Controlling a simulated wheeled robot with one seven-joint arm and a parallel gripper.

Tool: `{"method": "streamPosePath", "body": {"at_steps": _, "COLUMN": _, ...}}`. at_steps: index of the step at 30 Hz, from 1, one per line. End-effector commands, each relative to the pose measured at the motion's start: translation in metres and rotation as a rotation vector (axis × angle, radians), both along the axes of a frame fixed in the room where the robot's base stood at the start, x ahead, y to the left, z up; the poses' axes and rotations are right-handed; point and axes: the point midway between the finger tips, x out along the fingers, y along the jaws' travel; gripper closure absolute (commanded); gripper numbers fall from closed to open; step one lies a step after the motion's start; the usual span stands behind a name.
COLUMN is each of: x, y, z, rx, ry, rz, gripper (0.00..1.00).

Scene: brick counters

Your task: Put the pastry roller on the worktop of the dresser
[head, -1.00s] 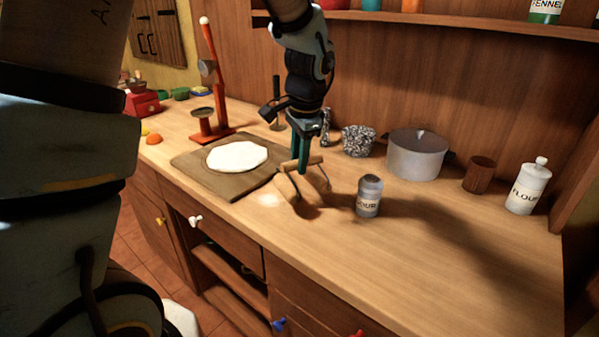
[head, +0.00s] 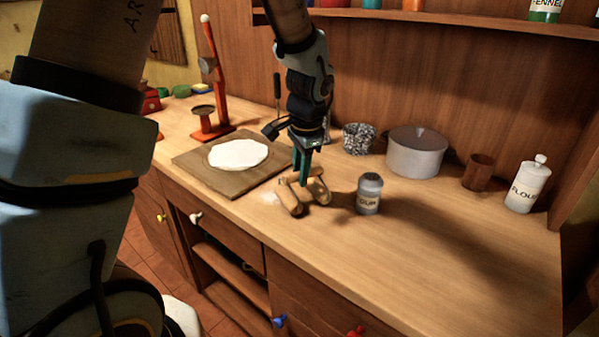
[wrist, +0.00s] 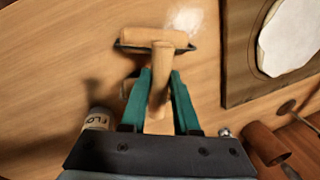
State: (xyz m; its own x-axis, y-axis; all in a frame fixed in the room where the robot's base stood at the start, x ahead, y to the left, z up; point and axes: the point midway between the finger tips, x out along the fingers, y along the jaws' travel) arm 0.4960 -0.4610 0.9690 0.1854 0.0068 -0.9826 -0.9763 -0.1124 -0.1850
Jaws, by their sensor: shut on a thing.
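The pastry roller is a wooden tool with a handle between wooden rollers on a dark frame. It shows in the head view (head: 291,198) and in the wrist view (wrist: 150,37). My gripper (head: 304,184) points down, and its green fingers are shut on the roller's handle; the fingers also show in the wrist view (wrist: 161,85). The roller is at or just above the worktop of the dresser (head: 430,245); I cannot tell for sure if it touches. The fingers hide part of it.
A flour shaker (head: 369,196) stands close to the right of the roller. A board (head: 207,180) with flat dough (head: 238,153) lies to the left. The front right worktop is clear.

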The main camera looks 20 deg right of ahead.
Motion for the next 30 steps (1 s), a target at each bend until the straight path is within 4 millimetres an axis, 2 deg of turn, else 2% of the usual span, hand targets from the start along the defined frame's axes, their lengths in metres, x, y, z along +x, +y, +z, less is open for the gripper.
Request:
{"method": "streamPosePath", "body": {"at_steps": 1, "x": -0.003, "y": 0.005, "z": -0.011, "rx": 0.015, "ry": 0.013, "rz": 0.003, "gripper": 1.0}}
{"method": "streamPosePath", "body": {"at_steps": 2, "x": -0.003, "y": 0.006, "z": -0.011, "rx": 0.016, "ry": 0.013, "rz": 0.003, "gripper": 1.0}}
{"method": "streamPosePath", "body": {"at_steps": 3, "x": -0.004, "y": 0.006, "z": -0.012, "rx": 0.018, "ry": 0.015, "rz": 0.004, "gripper": 0.69}}
{"method": "streamPosePath", "body": {"at_steps": 10, "x": -0.004, "y": 0.007, "z": -0.013, "rx": 0.02, "ry": 0.016, "rz": 0.004, "gripper": 0.43}}
{"method": "streamPosePath", "body": {"at_steps": 20, "x": -0.005, "y": 0.006, "z": -0.008, "rx": 0.019, "ry": 0.017, "rz": 0.002, "gripper": 0.41}}
{"method": "streamPosePath", "body": {"at_steps": 25, "x": -0.007, "y": 0.004, "z": 0.013, "rx": 0.014, "ry": 0.013, "rz": 0.0, "gripper": 0.41}}
{"method": "streamPosePath", "body": {"at_steps": 30, "x": -0.012, "y": 0.003, "z": 0.053, "rx": 0.009, "ry": 0.009, "rz": 0.002, "gripper": 0.41}}
